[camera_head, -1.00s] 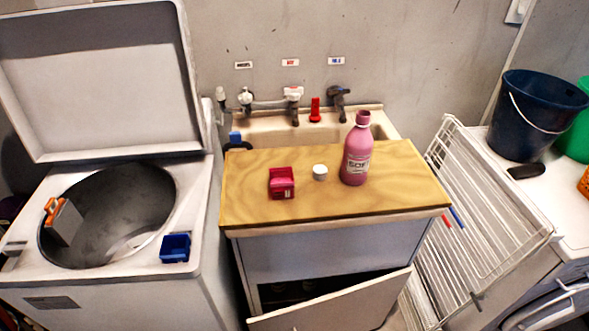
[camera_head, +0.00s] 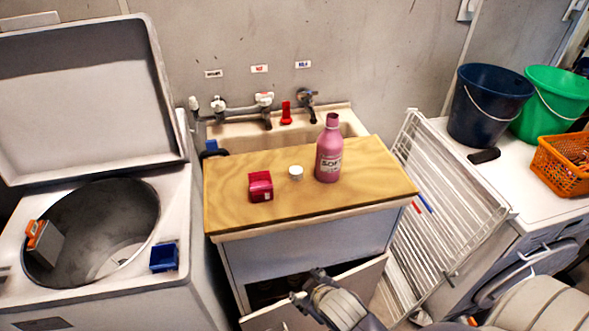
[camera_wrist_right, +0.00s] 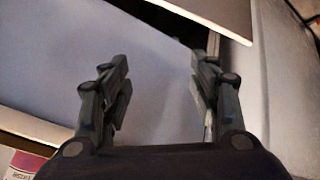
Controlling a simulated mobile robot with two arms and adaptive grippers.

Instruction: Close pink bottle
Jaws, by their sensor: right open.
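The pink bottle (camera_head: 329,158) stands upright on the wooden top (camera_head: 225,212) over the sink cabinet. Its dark mouth shows no cap. A small white cap (camera_head: 296,172) lies on the wooden top just left of the bottle, apart from it. My right gripper (camera_head: 307,285) is low in front of the cabinet, below the wooden top and well short of bottle and cap. In the right wrist view, its two fingers (camera_wrist_right: 158,75) are spread with nothing between them. My left gripper is not in view.
A red box (camera_head: 261,187) sits left of the cap. The cabinet door (camera_head: 365,285) hangs open near my right gripper. A white drying rack (camera_head: 440,200) leans at the right. The open washer (camera_head: 185,215) with a blue box (camera_head: 164,257) stands at the left.

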